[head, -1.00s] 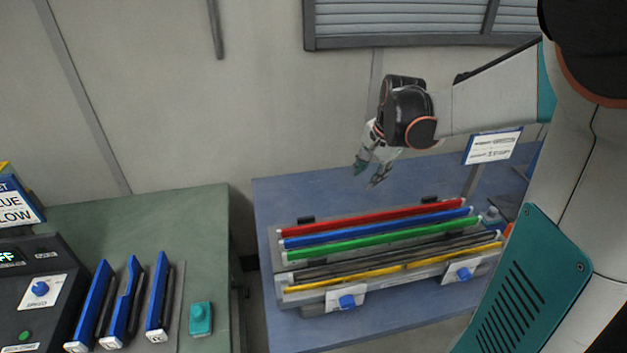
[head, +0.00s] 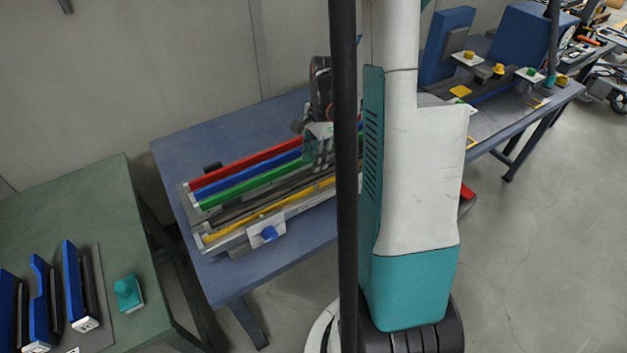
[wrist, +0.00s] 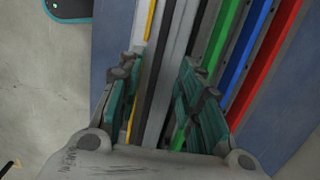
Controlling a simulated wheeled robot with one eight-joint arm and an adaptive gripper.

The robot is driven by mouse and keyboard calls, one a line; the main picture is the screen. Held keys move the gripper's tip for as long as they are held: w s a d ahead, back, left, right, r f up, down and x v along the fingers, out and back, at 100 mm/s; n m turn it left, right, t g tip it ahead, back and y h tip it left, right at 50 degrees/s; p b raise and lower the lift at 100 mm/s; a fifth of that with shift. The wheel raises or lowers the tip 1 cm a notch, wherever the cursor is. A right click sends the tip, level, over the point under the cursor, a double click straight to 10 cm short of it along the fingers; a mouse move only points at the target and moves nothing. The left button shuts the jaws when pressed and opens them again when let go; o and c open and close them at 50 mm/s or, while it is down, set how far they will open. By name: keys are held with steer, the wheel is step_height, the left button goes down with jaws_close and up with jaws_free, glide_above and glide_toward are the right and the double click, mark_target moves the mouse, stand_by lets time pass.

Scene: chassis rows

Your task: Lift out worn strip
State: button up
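A strip rack (head: 232,240) on the blue table holds red (head: 245,162), blue (head: 245,174), green (head: 250,185), black (head: 262,198) and yellow (head: 268,209) strips side by side. I cannot tell from these frames which strip is worn. My gripper (wrist: 163,85) is open and empty, pointing down at the rack. In the wrist view its fingers stand either side of the black strip (wrist: 157,75) and a grey rail, between the yellow strip (wrist: 150,20) and the green strip (wrist: 213,50). In the head view my gripper (head: 318,145) is over the rack's right part, partly hidden.
A green table (head: 105,200) at left carries blue-and-black holders (head: 75,280) and a teal block (head: 127,292). Another bench with blue blocks (head: 445,45) stands at the right. Bare floor (head: 540,230) lies at right.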

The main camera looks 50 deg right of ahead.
mark_target(313, 179)
steer(key=shift+a+f+b, duration=0.2)
steer(key=shift+f+b, duration=0.25)
steer(key=shift+f, duration=0.9)
steer(key=shift+a+f+b, duration=0.15)
steer(key=shift+f+b, duration=0.25)
steer(key=shift+f, duration=0.9)
jaws_close()
